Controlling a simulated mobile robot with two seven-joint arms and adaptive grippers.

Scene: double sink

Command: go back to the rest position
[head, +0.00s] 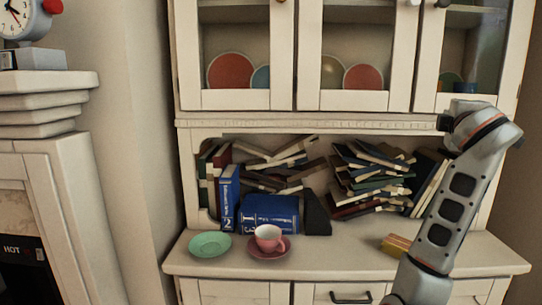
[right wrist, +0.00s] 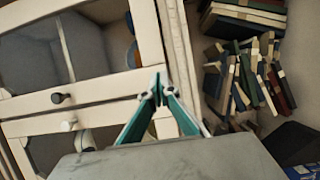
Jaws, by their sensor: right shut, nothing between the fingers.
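My right gripper (right wrist: 160,88) shows in the right wrist view. Its teal fingers meet at the tips, shut with nothing between them. It is raised in front of the white hutch, near the glass-door frames. In the head view my right arm (head: 450,205) rises from the lower right and bends at the level of the ledge under the upper doors. The gripper itself is not clearly visible there. My left arm and left gripper are in neither view.
The white hutch (head: 310,124) has piled books (head: 370,180) in its open shelf. On its counter (head: 340,262) are a green saucer (head: 210,245), a pink cup (head: 268,238) on a saucer, and a yellowish block (head: 396,245) beside my right arm. A fireplace mantel (head: 45,95) stands left.

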